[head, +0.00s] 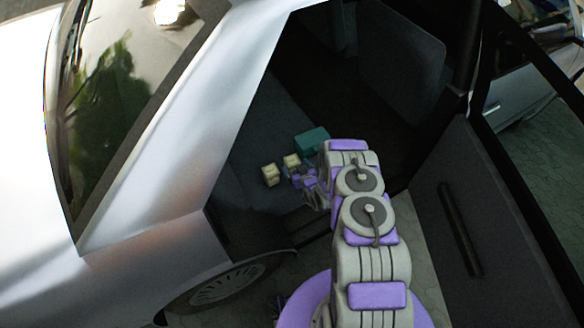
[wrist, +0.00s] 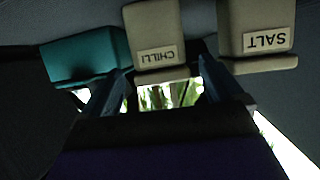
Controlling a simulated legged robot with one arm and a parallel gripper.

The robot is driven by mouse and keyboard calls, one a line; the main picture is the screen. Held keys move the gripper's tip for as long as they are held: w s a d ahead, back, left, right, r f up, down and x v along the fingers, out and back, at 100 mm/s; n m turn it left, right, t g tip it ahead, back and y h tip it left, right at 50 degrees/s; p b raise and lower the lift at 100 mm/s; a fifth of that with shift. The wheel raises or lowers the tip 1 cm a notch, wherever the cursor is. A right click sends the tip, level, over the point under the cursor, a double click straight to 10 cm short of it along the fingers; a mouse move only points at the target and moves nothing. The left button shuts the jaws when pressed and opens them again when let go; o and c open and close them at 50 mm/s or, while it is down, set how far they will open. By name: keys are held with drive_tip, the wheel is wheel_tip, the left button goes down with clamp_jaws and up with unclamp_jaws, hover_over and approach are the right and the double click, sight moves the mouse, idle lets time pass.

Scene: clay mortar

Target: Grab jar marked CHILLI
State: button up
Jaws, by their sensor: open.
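The cream jar marked CHILLI (wrist: 155,25) is at the top middle of the wrist view, its label upside down. It lies ahead of and between the two fingers of my gripper (wrist: 162,66), which are apart with nothing held. I cannot tell whether either finger touches the jar. In the head view it is, by its place between the other two items, the cream jar (head: 291,161) nearer the teal box, on the dark car seat. My gripper (head: 303,180) is close in front of it there. No label is readable in the head view.
A cream jar marked SALT (wrist: 265,20) stands right of the CHILLI jar in the wrist view. A teal box (wrist: 85,52) is on the other side, close by. In the head view, the silver car body (head: 190,130) and open door (head: 480,220) flank my arm.

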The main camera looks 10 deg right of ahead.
sight(291, 160)
drive_tip(key=shift+r+b+x, duration=0.15)
drive_tip(key=shift+b+x, duration=0.35)
drive_tip(key=shift+x, duration=0.9)
drive_tip(key=shift+r+b+x, duration=0.1)
drive_tip(key=shift+b+x, duration=0.4)
drive_tip(key=shift+x, duration=0.95)
drive_tip(key=shift+w+r, duration=0.1)
drive_tip(key=c, duration=1.1)
drive_tip(key=shift+r, duration=0.1)
